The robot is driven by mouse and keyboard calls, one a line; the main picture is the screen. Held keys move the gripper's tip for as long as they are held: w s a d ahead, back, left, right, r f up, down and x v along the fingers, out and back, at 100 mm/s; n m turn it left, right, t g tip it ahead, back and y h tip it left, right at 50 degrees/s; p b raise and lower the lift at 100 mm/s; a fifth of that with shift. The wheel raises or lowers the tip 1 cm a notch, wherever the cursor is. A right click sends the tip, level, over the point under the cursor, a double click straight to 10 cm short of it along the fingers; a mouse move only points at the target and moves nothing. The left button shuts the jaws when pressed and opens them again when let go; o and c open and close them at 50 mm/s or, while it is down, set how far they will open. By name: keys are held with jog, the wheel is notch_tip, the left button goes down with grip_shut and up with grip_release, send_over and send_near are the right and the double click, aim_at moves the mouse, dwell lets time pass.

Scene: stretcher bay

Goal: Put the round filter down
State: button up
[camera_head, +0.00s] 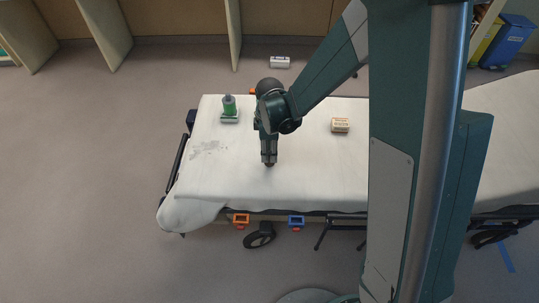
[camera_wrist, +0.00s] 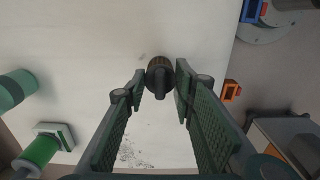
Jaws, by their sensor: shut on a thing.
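My gripper (camera_head: 269,158) points down over the white-sheeted stretcher (camera_head: 310,180), near its front edge and left of its middle. In the wrist view its two fingertips are closed on a small dark round filter (camera_wrist: 160,80) with a raised ridge on its face. The sheet lies behind the filter. In the head view the filter is mostly hidden at the fingertips, and I cannot tell whether it touches the sheet.
A grey smudge marks the sheet at left. Orange (camera_head: 241,219) and blue (camera_head: 296,221) clips line the front edge.

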jog(key=shift+f, duration=0.8)
jog(key=shift+f+b, duration=0.25)
jog(key=shift+b, duration=0.05)
jog(key=o, duration=0.8)
jog(key=shift+r, duration=0.1)
jog(key=shift+o, duration=0.2)
jog(key=shift+r, duration=0.1)
notch_tip(320, 180, up, 12)
jog(key=p, duration=0.3)
jog(key=shift+r, duration=0.15)
